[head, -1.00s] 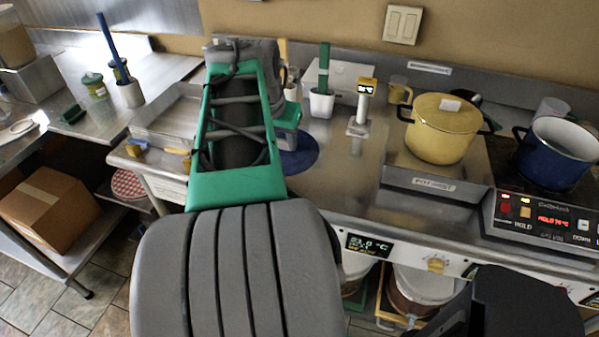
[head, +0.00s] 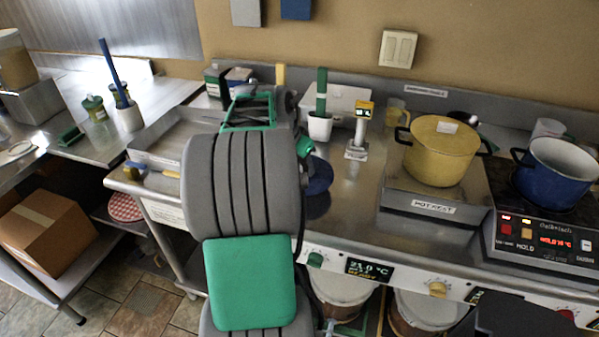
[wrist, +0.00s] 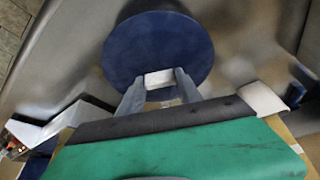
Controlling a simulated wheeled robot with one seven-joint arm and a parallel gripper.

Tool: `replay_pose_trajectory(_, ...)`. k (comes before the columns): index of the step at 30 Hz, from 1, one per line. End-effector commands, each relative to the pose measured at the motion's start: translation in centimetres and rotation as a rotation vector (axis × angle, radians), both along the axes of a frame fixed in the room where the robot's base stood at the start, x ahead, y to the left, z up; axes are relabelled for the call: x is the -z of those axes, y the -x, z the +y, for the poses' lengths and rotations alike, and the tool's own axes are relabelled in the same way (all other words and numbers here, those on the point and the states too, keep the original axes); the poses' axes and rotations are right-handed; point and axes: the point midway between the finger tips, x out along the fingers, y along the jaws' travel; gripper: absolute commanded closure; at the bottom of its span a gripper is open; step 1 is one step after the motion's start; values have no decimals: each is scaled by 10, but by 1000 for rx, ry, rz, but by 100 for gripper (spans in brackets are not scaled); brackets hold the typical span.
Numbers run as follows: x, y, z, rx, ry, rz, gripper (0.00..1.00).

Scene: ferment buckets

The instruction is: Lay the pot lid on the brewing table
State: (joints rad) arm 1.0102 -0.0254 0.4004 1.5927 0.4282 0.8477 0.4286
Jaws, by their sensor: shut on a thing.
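The pot lid is a blue disc (wrist: 158,50) with a white knob (wrist: 158,79) in the wrist view. My gripper (wrist: 160,88) is shut on the knob. In the head view the lid (head: 319,177) shows only in part, behind my arm, over the steel brewing table (head: 345,195). A dark patch lies just below it on the steel. I cannot tell whether the lid touches the table or hangs a little above it. My gripper's fingers are hidden in the head view.
A blue open pot (head: 556,172) stands on the hob at right. A yellow lidded pot (head: 440,150) stands on the hot rest (head: 433,205). A small stand with a display (head: 358,140) and a white cup (head: 319,126) are behind the lid. Bare steel lies right of the lid.

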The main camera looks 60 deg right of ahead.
Motion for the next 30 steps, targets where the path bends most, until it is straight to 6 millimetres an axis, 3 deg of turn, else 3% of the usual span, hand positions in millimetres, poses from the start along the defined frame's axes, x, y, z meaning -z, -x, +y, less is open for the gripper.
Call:
replay_pose_trajectory(3, 12, -9, -5, -1, -1, 0, 100)
replay_pose_trajectory(8, 38, -7, -5, 0, -1, 0, 100)
replay_pose_trajectory(18, 45, -8, -5, -1, 1, -2, 100)
replay_pose_trajectory(19, 44, -8, -5, -1, 1, -2, 57)
replay_pose_trajectory(26, 44, -7, -5, -1, 0, -2, 38)
replay_pose_trajectory(30, 43, -7, -5, -1, 0, -2, 37)
